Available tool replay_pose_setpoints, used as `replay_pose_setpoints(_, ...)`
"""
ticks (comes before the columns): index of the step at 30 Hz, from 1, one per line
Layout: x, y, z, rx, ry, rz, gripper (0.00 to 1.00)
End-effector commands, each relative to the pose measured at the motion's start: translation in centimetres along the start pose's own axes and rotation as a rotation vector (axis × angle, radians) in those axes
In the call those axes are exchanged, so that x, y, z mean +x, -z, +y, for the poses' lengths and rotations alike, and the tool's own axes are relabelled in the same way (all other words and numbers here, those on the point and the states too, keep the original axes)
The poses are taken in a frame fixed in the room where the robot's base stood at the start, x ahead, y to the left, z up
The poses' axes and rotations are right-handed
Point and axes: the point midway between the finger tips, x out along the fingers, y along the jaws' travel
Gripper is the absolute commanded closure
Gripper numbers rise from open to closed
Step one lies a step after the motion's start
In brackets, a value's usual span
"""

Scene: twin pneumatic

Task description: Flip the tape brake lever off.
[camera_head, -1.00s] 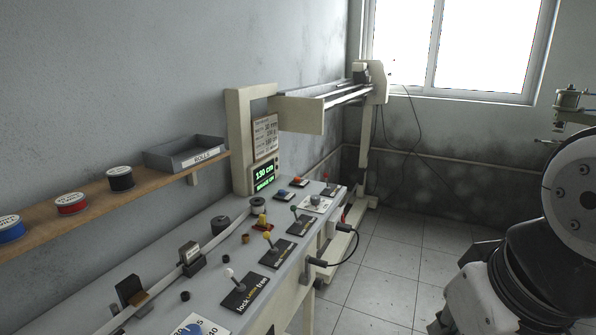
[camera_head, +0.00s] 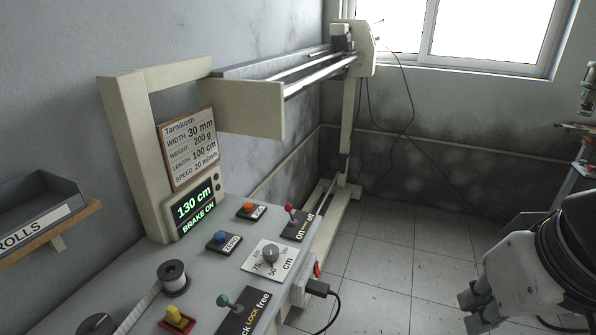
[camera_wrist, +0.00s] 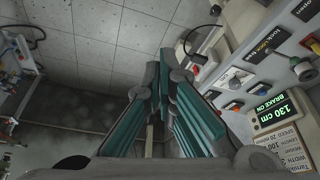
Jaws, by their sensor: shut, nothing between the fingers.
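A small lever with a red knob (camera_head: 289,208) stands on a black plate marked "On" and "off" (camera_head: 302,226), at the far right end of the grey bench in the head view. The display (camera_head: 194,209) behind reads "130 cm" and "BRAKE ON"; it also shows in the wrist view (camera_wrist: 274,113). My gripper (camera_wrist: 166,72) is shut and empty in the wrist view, its teal-padded fingers pointing over the floor beside the bench. My arm is low at the right of the head view, apart from the bench. I cannot make out the red-knobbed lever clearly in the wrist view.
Near the lever are an orange-red button (camera_head: 248,206), a blue button (camera_head: 221,237) and a grey dial (camera_head: 271,254). A green-knobbed lever (camera_head: 223,300) and a tape spool (camera_head: 173,275) are nearer. A beam (camera_head: 240,106) crosses above. Open floor (camera_head: 400,260) lies right.

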Motion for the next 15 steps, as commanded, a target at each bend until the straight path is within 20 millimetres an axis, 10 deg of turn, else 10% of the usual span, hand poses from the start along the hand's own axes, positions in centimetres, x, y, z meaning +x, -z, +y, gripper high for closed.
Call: replay_pose_setpoints(15,0.32,0.40,0.01,-0.045,-0.011,-0.016,1.00)
